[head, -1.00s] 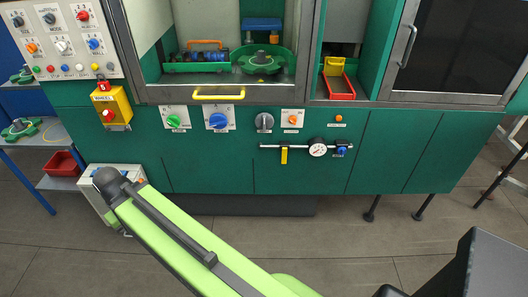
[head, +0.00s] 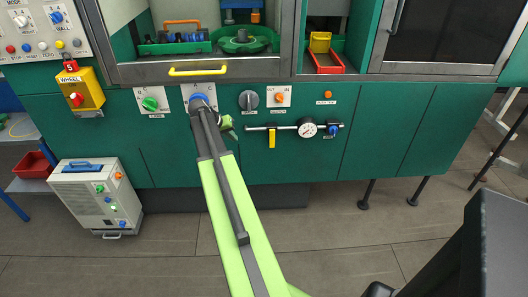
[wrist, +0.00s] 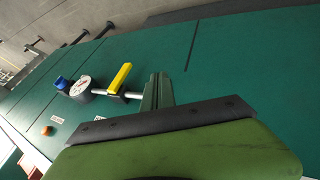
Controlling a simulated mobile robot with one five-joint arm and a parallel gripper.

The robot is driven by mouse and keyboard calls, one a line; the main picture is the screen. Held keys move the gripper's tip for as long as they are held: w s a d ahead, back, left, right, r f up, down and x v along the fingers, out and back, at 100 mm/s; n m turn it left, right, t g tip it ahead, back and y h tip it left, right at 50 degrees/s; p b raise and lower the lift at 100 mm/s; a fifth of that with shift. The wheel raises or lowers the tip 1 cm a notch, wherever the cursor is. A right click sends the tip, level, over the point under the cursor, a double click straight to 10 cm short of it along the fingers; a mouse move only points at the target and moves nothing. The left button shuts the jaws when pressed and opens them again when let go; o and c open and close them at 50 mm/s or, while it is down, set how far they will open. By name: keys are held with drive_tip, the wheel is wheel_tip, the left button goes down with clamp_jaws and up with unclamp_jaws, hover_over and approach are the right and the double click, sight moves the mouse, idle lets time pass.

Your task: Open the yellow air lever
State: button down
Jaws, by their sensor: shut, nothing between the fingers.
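The yellow air lever (head: 271,138) hangs straight down from a thin silver pipe (head: 255,128) on the front of the green cabinet. In the wrist view the lever (wrist: 120,78) sticks out across the pipe, left of my fingers. My gripper (head: 229,124) is mostly hidden behind my arm in the head view, left of the lever and pipe. In the wrist view my gripper (wrist: 158,90) is shut and empty, its fingers apart from the lever and overlapping the pipe's end in the picture. Touch with the pipe cannot be told.
A round gauge (head: 311,128) and a blue knob (head: 334,130) sit right of the lever. A grey knob (head: 249,100) and an orange button (head: 280,98) are above. A yellow door handle (head: 198,71) juts out higher up.

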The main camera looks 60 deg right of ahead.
sight(272, 139)
drive_tip(key=shift+m+h, duration=0.3)
drive_tip(key=shift+m, duration=0.2)
drive_tip(key=shift+s+d+f+b, duration=1.25)
drive_tip(key=shift+d+f+b, duration=0.15)
drive_tip(key=shift+d, duration=0.8)
drive_tip(key=shift+s+d+f+b, duration=1.2)
drive_tip(key=shift+d+f+b, duration=0.15)
drive_tip(key=shift+d, duration=0.8)
drive_tip(key=shift+s+d+f+b, duration=1.25)
drive_tip(key=shift+d+f+b, duration=0.15)
drive_tip(key=shift+d, duration=0.8)
